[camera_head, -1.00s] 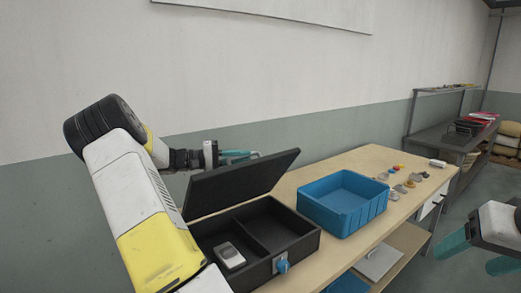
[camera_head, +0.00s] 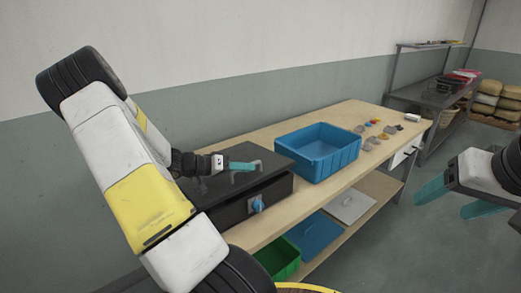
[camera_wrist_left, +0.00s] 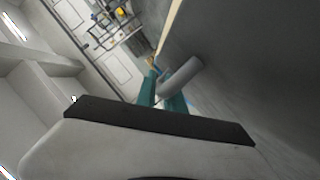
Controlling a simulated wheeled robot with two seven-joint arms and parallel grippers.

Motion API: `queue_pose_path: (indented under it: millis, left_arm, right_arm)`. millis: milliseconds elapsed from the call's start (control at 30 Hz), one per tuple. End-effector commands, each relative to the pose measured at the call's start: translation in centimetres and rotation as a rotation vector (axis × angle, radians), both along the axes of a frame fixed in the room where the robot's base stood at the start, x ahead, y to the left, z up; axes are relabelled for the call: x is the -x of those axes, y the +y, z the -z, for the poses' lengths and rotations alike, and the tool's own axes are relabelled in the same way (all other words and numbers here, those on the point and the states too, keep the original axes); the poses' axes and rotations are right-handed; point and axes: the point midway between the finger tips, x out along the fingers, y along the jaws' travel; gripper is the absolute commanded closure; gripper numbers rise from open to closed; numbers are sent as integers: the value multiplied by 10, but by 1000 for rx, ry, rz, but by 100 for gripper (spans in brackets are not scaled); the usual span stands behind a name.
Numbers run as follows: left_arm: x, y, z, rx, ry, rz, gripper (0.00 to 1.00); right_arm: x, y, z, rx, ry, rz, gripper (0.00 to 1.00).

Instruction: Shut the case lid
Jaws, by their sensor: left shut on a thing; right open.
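The dark case (camera_head: 235,208) stands at the near left end of the wooden table, with a blue latch (camera_head: 256,204) on its front. Its black lid (camera_head: 215,187) lies down over the case, flat or nearly so; my arm hides part of the seam. My left gripper (camera_head: 243,166) is above the lid, its teal fingers shut on a grey lid handle (camera_wrist_left: 181,77), which shows between the fingers in the left wrist view. My right gripper (camera_head: 450,199) is open and empty at the right, off the table.
A blue bin (camera_head: 318,152) stands right of the case. Several small items (camera_head: 375,135) lie beyond it. A lower shelf holds a green bin (camera_head: 280,260) and flat panels. A wall runs behind the table.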

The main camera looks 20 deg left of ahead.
Motion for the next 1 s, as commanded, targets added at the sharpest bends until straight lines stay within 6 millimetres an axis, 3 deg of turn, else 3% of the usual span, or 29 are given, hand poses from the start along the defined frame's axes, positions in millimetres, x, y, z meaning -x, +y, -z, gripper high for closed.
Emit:
queue_pose_path:
  millis: [233,767,800,900,1000]
  left_arm:
    - [3,-6,25,8,4,0,100]
    - [5,-7,34,5,9,1,100]
    - [5,-7,34,5,9,1,85]
    - [5,-7,34,6,8,1,66]
    - [4,-7,33,5,7,0,66]
  right_arm:
    - [0,0,0,0,0,0,33]
    - [0,0,0,0,0,0,33]
    - [0,0,0,0,0,0,33]
    - [0,0,0,0,0,0,33]
    - [0,0,0,0,0,0,33]
